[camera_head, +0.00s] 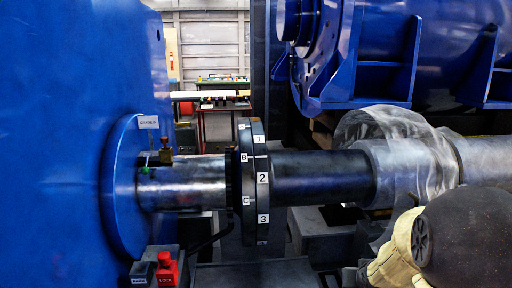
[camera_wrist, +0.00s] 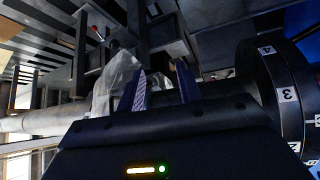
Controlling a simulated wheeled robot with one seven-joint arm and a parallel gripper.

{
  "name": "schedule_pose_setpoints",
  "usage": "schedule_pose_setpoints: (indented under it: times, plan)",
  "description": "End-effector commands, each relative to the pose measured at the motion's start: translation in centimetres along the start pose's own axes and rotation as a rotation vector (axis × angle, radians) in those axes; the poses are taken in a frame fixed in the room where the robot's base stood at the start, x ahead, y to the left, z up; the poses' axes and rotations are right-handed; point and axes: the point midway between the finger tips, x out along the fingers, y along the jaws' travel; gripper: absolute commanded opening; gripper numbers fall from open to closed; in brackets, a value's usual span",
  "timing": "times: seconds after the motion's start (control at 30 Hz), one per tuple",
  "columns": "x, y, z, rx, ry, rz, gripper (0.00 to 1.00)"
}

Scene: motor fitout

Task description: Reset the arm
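My gripper (camera_wrist: 161,78) shows in the wrist view, its two dark fingers apart with nothing between them. A clear plastic wrap (camera_wrist: 112,80) appears behind and left of the fingers. The dark coupling disc (camera_wrist: 262,82) with numbered labels is to the right of the gripper, apart from it. In the head view, part of my arm (camera_head: 458,240) fills the lower right corner, in front of the shaft. My gripper's fingers cannot be made out in the head view.
In the head view, a numbered coupling disc (camera_head: 254,190) sits on the shaft (camera_head: 325,178) between a blue housing (camera_head: 60,150) and the plastic wrap (camera_head: 395,150). A blue motor (camera_head: 440,45) is above right.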

Motion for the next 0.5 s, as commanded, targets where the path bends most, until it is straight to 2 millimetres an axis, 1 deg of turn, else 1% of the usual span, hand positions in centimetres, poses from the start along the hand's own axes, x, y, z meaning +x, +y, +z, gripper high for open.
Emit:
schedule_pose_setpoints:
  times: [0.03,0.1,0.2,0.3,0.47,0.5]
  plan:
    - [-1.1,-1.8,1.6,-0.018,-0.058,-0.018,0.36]
    - [-2.5,-3.6,3.9,-0.039,-0.144,-0.038,0.36]
    - [-4.4,-5.7,6.8,-0.067,-0.248,-0.065,0.36]
    - [-6.2,-7.3,9.4,-0.095,-0.339,-0.092,0.36]
    - [-9.2,-9.5,13.3,-0.142,-0.471,-0.134,0.36]
    - [-10.1,-9.5,13.0,-0.144,-0.483,-0.136,0.36]
